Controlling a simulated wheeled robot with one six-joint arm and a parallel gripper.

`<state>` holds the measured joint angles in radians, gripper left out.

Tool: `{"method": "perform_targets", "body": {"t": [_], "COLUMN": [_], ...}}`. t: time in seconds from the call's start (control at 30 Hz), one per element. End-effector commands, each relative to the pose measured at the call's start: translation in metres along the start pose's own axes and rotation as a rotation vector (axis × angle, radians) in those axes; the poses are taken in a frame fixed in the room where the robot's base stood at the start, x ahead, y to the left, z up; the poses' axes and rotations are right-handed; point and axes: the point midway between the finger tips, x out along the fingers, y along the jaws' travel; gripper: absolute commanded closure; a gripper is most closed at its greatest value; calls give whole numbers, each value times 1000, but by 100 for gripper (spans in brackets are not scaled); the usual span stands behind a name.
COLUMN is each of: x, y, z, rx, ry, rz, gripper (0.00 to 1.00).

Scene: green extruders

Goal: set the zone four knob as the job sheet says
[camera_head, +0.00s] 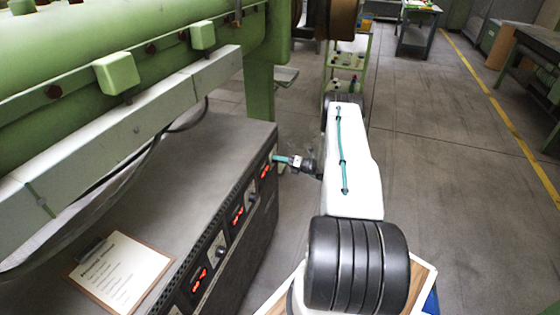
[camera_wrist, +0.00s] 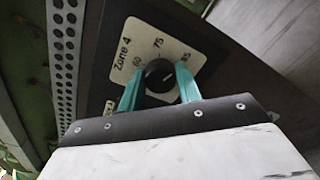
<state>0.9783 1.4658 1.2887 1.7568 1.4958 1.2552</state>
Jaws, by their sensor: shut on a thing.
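The zone four knob (camera_wrist: 160,77) is black and round, on a pale plate (camera_wrist: 124,58) marked "Zone 4" with 60, 75 and a third number partly hidden by a finger. A short white mark on the knob points to the right and slightly up in the wrist view. My gripper (camera_wrist: 159,72) has its teal fingers on both sides of the knob, shut on it. In the head view my gripper (camera_head: 281,159) reaches the far end of the dark control cabinet (camera_head: 262,225); the knob is hidden there. The job sheet (camera_head: 122,272) lies on a clipboard on the cabinet top; its lines are too small to read.
Other knobs (camera_head: 221,246) and red displays (camera_head: 199,280) line the cabinet front nearer me. The green extruder (camera_head: 100,50) and its grey rail (camera_head: 130,130) stand above on the left. A green shelf cart (camera_head: 347,65) stands beyond my arm.

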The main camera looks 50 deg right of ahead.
Motion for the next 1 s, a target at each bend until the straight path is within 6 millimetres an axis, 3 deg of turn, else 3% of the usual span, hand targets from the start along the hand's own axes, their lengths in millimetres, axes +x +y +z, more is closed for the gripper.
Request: {"method": "perform_targets", "body": {"t": [0.4,0.9,0.93,1.0], "x": [0,0,0,0], "y": [-1,-1,-1,-1], "z": [-2,-2,-2,-2], "rx": [171,190,190,190], "ry": [1,1,1,1], "rz": [-2,-2,-2,-1], "gripper": [89,89,63,44]}}
